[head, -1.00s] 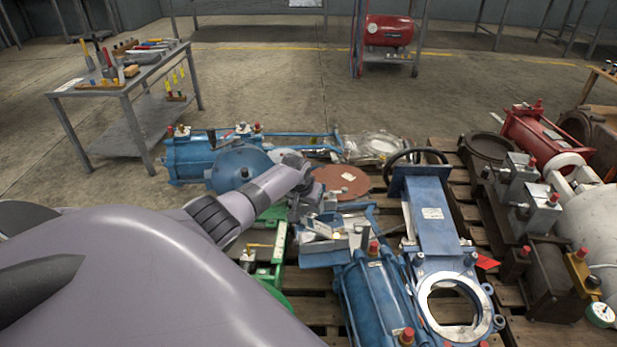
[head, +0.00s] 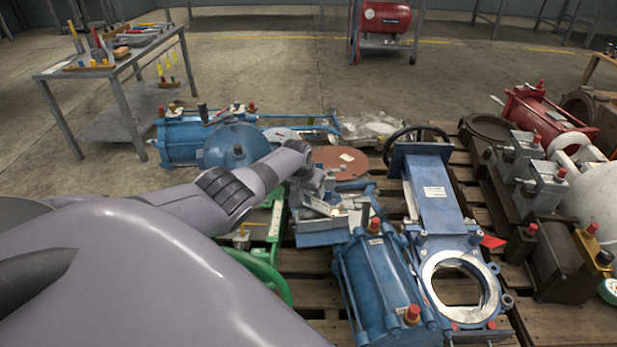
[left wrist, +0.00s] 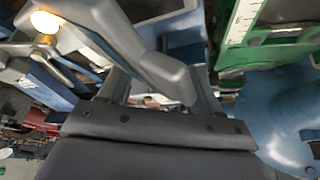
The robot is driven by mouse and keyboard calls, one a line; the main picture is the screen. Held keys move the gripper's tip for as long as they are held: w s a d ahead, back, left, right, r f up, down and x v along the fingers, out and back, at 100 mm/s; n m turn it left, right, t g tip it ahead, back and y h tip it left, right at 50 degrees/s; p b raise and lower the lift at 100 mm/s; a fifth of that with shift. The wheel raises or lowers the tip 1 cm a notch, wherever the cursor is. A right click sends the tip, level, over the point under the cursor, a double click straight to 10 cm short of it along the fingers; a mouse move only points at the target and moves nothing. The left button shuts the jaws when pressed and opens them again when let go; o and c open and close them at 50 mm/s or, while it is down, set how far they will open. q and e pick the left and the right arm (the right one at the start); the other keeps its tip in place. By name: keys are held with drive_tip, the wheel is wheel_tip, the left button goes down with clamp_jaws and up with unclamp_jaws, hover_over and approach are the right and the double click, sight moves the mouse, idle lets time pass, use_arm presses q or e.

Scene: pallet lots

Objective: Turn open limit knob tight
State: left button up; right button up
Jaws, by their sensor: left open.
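My left gripper (head: 318,190) reaches over the pallet among grey metal parts, just behind the near blue cylinder unit (head: 375,280). In the left wrist view the left gripper (left wrist: 160,90) has its fingers apart, and a grey metal part crosses close in front of them. I cannot tell which piece is the open limit knob. My right gripper is not in view.
Green frames (head: 268,235) lie left, partly behind my arm. Another blue actuator (head: 185,142) lies beyond. Red and grey equipment crowds the right pallet. Floor beyond is clear toward the tool bench (head: 120,65).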

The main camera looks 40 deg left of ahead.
use_arm(q)
drive_tip(key=c, duration=1)
drive_tip(key=shift+m, duration=0.3)
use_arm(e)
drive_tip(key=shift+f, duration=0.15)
use_arm(q)
drive_tip(key=shift+m+h+b, duration=0.35)
drive_tip(key=shift+m+h, duration=0.05)
drive_tip(key=shift+m, duration=0.1)
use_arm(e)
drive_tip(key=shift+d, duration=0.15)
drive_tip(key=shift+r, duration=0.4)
use_arm(q)
drive_tip(key=o, duration=1)
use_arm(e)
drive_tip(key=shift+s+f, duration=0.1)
